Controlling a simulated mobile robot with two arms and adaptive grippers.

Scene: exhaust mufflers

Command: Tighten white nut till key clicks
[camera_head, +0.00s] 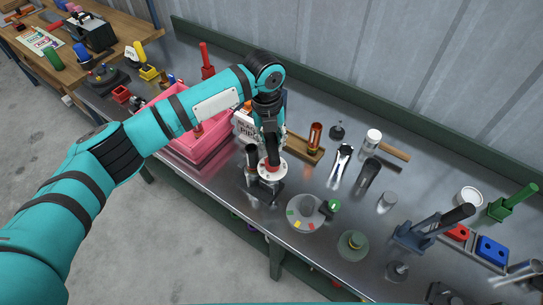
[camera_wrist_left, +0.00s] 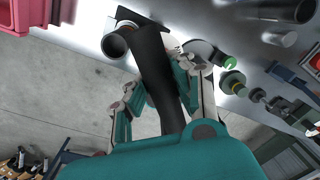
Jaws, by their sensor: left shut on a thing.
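My left gripper (camera_head: 271,138) comes down from above at the middle of the bench, shut on a dark key handle (camera_head: 272,154). In the left wrist view the black handle (camera_wrist_left: 152,55) runs between the gripper's fingers (camera_wrist_left: 165,85). A white round part (camera_head: 272,172) with small red marks, apparently the white nut, is directly below the handle's lower end; it shows partly behind the handle in the left wrist view (camera_wrist_left: 172,45). I cannot tell exactly how the key and nut are seated. Dark pipe pieces stand beside it. My right gripper is not in view.
A pink crate (camera_head: 205,152) stands left of the gripper. A grey disc (camera_head: 303,226) with coloured segments and a green-capped part lies to the right. Tools, cylinders and a blue clamp (camera_head: 414,235) fill the right side. The bench's front edge is close.

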